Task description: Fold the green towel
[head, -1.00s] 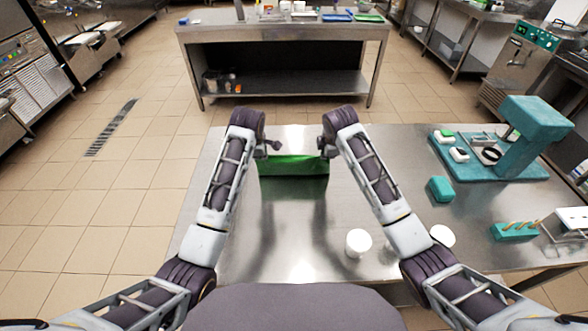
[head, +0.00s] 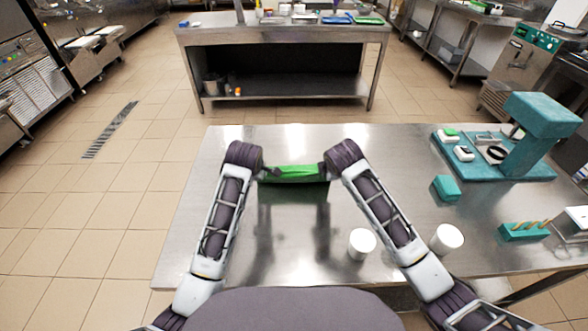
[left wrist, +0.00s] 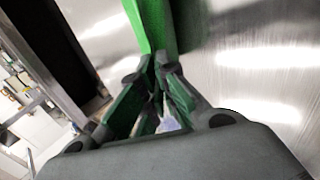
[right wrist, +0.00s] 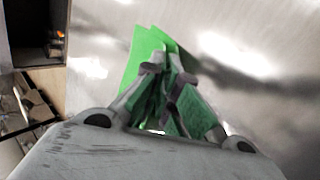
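The green towel (head: 296,174) is held up between my two grippers over the steel table, and its upper edge runs from one gripper to the other. My left gripper (head: 262,174) is at the towel's left end; in the left wrist view its fingers (left wrist: 163,62) are closed on the green cloth (left wrist: 150,25). My right gripper (head: 325,172) is at the towel's right end; in the right wrist view its fingers (right wrist: 168,75) are closed on the towel (right wrist: 150,50). I cannot tell whether the lower part of the towel touches the table.
Two white cups (head: 362,244) (head: 446,238) stand near my right arm. A teal block (head: 445,188), a teal machine (head: 530,140) and a teal holder (head: 523,231) are at the right. Another table (head: 285,33) stands beyond.

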